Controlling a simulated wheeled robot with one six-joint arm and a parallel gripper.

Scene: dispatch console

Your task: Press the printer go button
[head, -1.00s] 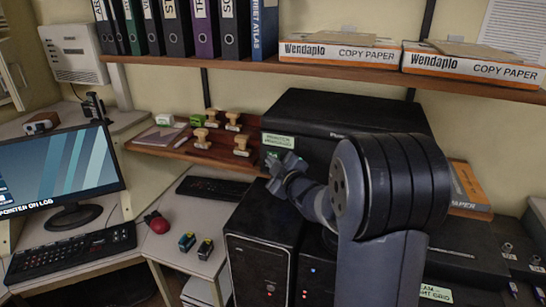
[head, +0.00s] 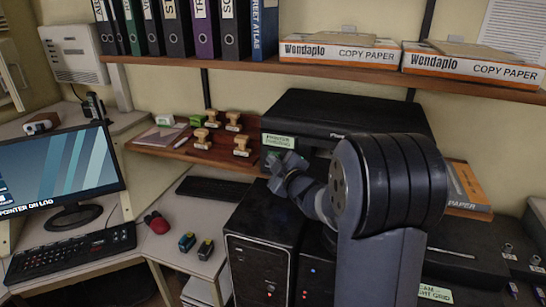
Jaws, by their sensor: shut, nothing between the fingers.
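The go button cannot be made out; my gripper and arm cover part of the printer's front. My gripper (head: 275,160) is at the printer's front left, just below the label, over the black computer tower. It is shut and empty. I cannot tell whether its tips touch the printer.
A black computer tower (head: 262,240) stands below my gripper. Wooden-handled stamps (head: 241,146) sit on a small shelf to the left. A copy-paper shelf (head: 340,72) runs above the printer. A monitor (head: 60,168), keyboard (head: 70,252) and red mouse (head: 158,223) are at left.

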